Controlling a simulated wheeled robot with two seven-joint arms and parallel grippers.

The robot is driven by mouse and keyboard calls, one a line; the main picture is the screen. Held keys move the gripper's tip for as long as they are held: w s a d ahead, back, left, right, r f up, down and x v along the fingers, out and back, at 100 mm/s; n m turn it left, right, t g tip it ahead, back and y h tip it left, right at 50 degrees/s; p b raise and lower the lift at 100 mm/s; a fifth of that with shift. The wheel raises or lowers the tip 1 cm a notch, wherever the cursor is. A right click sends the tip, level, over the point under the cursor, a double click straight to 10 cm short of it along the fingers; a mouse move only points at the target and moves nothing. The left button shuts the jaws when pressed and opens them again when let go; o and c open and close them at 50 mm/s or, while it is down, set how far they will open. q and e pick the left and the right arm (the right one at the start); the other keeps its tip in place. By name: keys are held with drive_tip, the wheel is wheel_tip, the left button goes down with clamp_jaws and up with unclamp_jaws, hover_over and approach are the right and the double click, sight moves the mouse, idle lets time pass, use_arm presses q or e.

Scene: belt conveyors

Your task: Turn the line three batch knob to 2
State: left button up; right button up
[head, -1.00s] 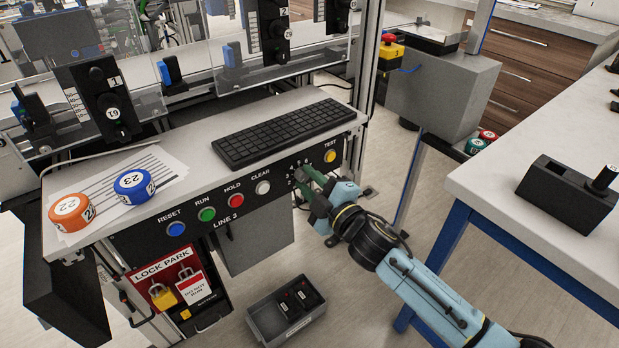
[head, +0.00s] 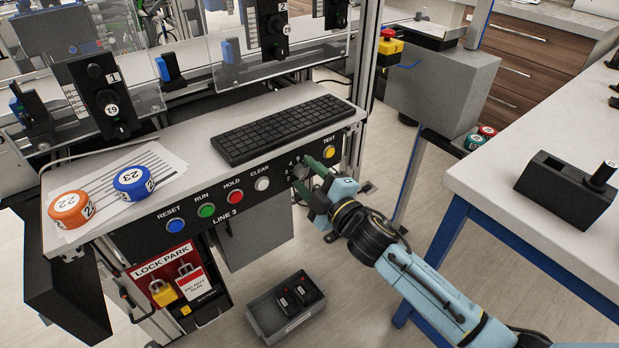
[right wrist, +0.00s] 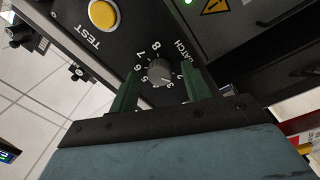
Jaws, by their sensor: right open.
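The line three batch knob (head: 299,172) is a small dark round knob at the right end of the black LINE 3 panel (head: 246,199). In the right wrist view the grey knob (right wrist: 160,72) has a ring of white digits and the word BATCH around it. Its pointer is too small to read surely. My right gripper (head: 309,176) is open at the panel. Its green fingers (right wrist: 159,76) stand on either side of the knob, with gaps visible between them and it. Part of the digit ring is hidden by a finger. My left gripper is not in view.
The yellow TEST button (head: 328,152) sits just beside the knob, and the CLEAR button (head: 262,184) is to its left. A keyboard (head: 283,129) lies on the ledge above. A grey bin (head: 268,325) stands below on the floor. A white table (head: 480,180) is at right.

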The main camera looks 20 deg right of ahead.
drive_tip(key=shift+s, duration=0.1)
drive_tip(key=shift+s+d, duration=0.15)
drive_tip(key=shift+s, duration=0.15)
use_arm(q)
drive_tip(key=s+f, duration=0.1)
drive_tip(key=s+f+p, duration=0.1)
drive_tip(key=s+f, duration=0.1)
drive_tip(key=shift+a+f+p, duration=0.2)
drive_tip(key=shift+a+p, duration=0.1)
use_arm(e)
drive_tip(key=v, duration=1.2)
drive_tip(key=shift+s, duration=0.35)
